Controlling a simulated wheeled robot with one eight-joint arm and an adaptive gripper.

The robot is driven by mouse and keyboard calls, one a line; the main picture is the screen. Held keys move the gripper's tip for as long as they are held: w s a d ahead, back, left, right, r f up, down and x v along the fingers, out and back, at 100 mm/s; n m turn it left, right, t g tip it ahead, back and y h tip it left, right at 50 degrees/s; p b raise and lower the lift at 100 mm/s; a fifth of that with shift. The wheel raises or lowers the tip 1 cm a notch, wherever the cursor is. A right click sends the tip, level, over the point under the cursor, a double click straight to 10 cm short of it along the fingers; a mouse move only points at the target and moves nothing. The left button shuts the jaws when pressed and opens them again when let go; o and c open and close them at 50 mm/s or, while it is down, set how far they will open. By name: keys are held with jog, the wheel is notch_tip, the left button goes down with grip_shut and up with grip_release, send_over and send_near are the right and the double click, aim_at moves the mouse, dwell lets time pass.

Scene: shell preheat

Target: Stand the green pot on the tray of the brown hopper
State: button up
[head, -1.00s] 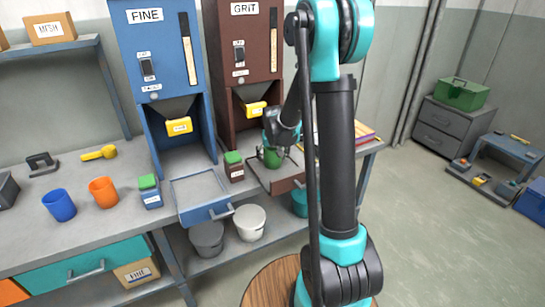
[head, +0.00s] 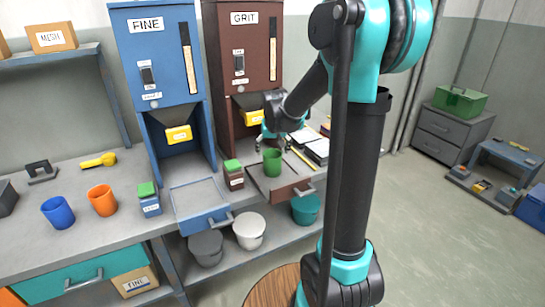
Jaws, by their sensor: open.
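The green pot (head: 272,162) stands upright on the tray (head: 289,191) of the brown hopper (head: 243,68), towards the tray's back. The tray is pulled out in front of the hopper and has a handle on its front. My gripper (head: 268,138) is open, just above and behind the pot near the hopper's yellow spout flap. Its fingers are small in view and partly hidden by my arm, and it looks clear of the pot.
The blue hopper (head: 160,72) stands left, with its own tray (head: 201,202) pulled out. A small green-lidded jar (head: 233,175) sits left of the brown hopper's tray. Blue (head: 58,212) and orange (head: 102,200) cups stand on the bench. Books (head: 317,150) lie to the right.

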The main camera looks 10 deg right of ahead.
jog(key=shift+v, duration=1)
jog(key=s+d+f, duration=0.1)
jog(key=s+f, duration=0.2)
jog(key=s, duration=0.6)
jog(key=s+d+f, duration=0.1)
jog(key=s+f, duration=0.2)
jog(key=s, duration=0.6)
jog(key=s+d+f+n, duration=0.1)
jog(key=s+d+f, duration=0.1)
jog(key=s, duration=0.7)
jog(key=shift+f, duration=0.75)
